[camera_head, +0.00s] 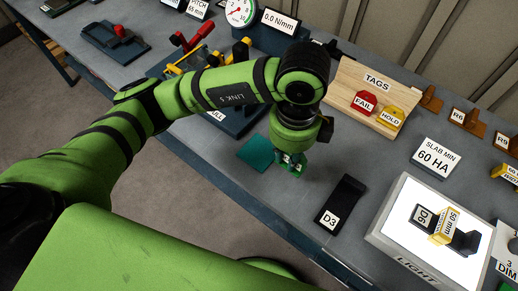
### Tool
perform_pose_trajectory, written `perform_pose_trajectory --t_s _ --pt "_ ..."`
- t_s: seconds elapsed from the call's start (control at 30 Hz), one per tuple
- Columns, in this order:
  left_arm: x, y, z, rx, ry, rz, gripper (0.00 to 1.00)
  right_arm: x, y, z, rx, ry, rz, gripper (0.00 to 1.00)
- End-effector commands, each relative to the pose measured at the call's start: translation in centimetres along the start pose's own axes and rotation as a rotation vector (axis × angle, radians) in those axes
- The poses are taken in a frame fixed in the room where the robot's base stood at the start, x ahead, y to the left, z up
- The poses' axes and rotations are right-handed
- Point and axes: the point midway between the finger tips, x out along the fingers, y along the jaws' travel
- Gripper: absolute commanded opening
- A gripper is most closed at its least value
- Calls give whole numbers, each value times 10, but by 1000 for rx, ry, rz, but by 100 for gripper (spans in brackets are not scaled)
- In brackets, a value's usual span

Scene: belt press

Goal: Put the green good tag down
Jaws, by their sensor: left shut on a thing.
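My left arm reaches across from the left, and its gripper (289,167) points down at the grey bench. It is shut on the green good tag (293,161), a small green piece with a little white showing, mostly hidden by the gripper. The tag is just right of a flat teal square (256,152) on the bench. I cannot tell whether the tag touches the bench. The wooden TAGS rack (348,92) stands behind to the right and holds a red FAIL tag (364,102) and a yellow HOLD tag (390,118). My right gripper is not in view.
A black strip marked D3 (342,202) lies to the front right. A lit light box (397,207) with a D6 piece and a yellow 50 mm gauge is beyond it. A SLAB MIN 60 HA sign (436,157) stands behind. Bare bench lies between the gripper and the rack.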

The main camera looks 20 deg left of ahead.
Motion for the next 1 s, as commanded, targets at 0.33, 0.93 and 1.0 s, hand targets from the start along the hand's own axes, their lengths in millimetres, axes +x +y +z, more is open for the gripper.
perform_pose_trajectory --t_s 0.33,0.93,1.0 --pt "38 -15 56 -40 2 7 0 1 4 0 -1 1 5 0" --pt "96 -31 111 -30 1 5 0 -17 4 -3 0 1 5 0" --pt "104 -31 112 -31 0 4 0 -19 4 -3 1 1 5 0"
